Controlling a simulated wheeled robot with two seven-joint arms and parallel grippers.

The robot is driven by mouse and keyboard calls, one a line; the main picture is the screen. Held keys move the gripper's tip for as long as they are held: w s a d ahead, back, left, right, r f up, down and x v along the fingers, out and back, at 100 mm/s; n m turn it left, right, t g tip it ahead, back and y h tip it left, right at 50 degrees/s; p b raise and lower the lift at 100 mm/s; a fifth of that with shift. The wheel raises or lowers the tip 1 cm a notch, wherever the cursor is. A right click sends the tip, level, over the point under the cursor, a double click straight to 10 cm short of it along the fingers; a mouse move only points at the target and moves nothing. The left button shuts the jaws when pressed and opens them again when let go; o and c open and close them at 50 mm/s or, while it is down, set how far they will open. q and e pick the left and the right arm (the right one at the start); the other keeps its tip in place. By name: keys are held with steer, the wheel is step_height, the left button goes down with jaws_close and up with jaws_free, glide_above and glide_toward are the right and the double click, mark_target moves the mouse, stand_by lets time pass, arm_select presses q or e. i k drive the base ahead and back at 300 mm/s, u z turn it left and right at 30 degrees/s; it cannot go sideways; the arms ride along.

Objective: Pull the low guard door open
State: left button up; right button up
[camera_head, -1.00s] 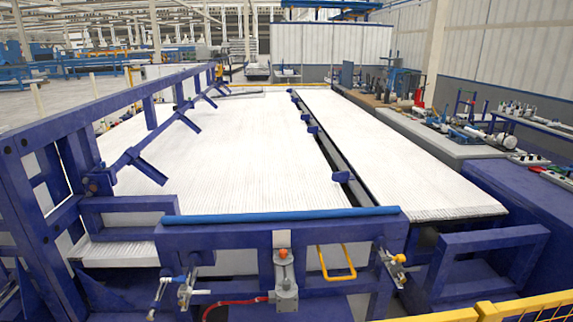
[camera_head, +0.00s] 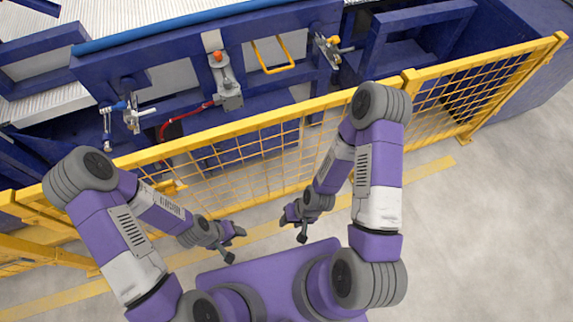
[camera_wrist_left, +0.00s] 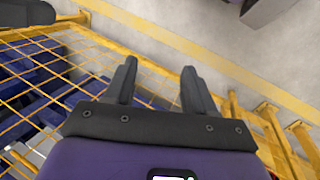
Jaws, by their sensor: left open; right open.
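The low guard door is part of a yellow mesh barrier (camera_head: 230,129) in front of the blue machine. It looks closed, in line with the neighbouring panels; its exact edges are hard to tell. A small yellow piece (camera_head: 178,186), perhaps a handle or latch, sticks out on its left part, near my left forearm. My left gripper (camera_head: 236,244) is open and empty, on my side of the barrier and apart from it. In the left wrist view its two fingers (camera_wrist_left: 158,76) are spread with mesh behind them. My right gripper (camera_head: 294,226) is open and empty, also on my side.
Behind the barrier stand the blue machine frame (camera_head: 270,35), a yellow loop handle (camera_head: 272,55), clamps (camera_head: 132,115) and a red hose (camera_head: 180,122). A yellow floor stripe (camera_head: 420,170) runs along the barrier. The grey floor (camera_head: 480,240) to the right is clear.

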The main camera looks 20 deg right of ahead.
mark_target(160, 152)
steer(key=k, duration=1.25)
steer(key=u, duration=0.9)
steer(key=i, duration=1.1)
steer(key=u, duration=0.4)
